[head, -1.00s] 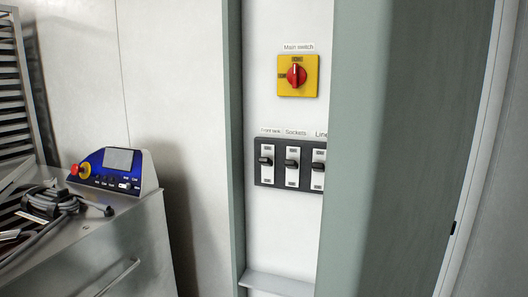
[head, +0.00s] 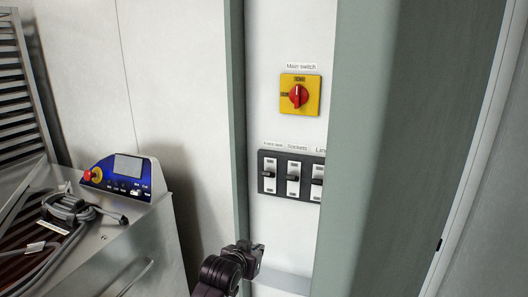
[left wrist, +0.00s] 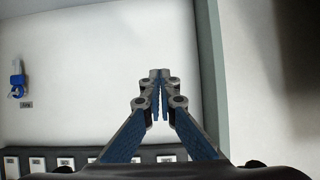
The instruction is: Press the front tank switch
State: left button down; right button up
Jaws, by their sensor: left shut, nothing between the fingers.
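The front tank switch (head: 269,175) is the leftmost of the white switches on a dark panel in the wall recess. It has a black lever and a small label above it. My left gripper (head: 258,255) is below the panel in the head view, apart from the switch. In the left wrist view its fingers (left wrist: 160,76) are shut with nothing between them. A row of white switch plates (left wrist: 37,164) runs along the bottom of that view, partly hidden by the fingers. I cannot tell there which one is the front tank switch. My right gripper is not in view.
The sockets switch (head: 293,178) and a partly hidden line switch (head: 316,182) stand to the right. A yellow and red main switch (head: 299,95) is above. A green door or panel (head: 375,150) covers the right side. A steel machine (head: 120,245) with a blue control box (head: 125,182) stands left.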

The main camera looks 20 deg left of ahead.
pick_arm(q)
notch_tip(320, 180, up, 30)
jog(key=s+t+p, duration=0.1)
jog(key=t+p, duration=0.2)
jog(key=shift+s+a+t, duration=0.2)
jog(key=shift+s+t, duration=0.1)
jog(key=shift+t, duration=0.1)
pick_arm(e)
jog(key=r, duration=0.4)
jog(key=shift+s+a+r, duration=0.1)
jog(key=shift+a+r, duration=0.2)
pick_arm(q)
jog(key=shift+w, duration=0.1)
